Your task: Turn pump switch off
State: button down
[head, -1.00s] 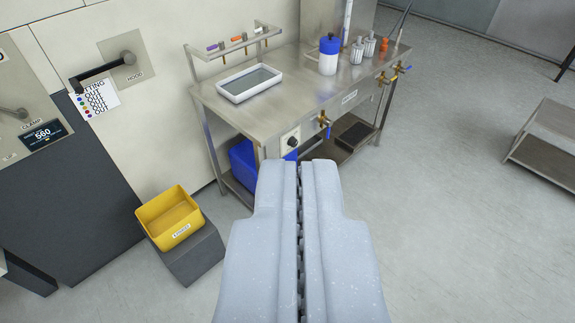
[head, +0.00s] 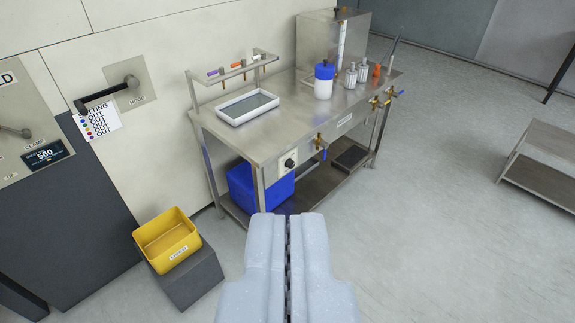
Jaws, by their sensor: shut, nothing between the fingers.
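The pump switch looks to be the dark rotary knob (head: 290,163) on a pale plate at the front edge of the steel bench (head: 240,142). Its exact setting is too small to tell. A blue box (head: 262,187) sits on the bench's lower shelf, below and behind the knob. My gripper (head: 288,216) is shut and empty at the bottom centre. Its tips appear below the knob in the picture and apart from the bench. Nothing hides the knob.
Right of the knob are a tap with a blue lever (head: 321,146) and further taps (head: 388,97). A white tray (head: 248,107) and a blue-capped bottle (head: 324,80) stand on the bench. A yellow bin (head: 167,240) is at left.

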aim_at(289, 164)
jog(key=z, duration=0.45)
jog(key=i, duration=0.75)
jog(key=z, duration=0.55)
jog(key=i, duration=0.8)
jog(key=u, duration=0.25)
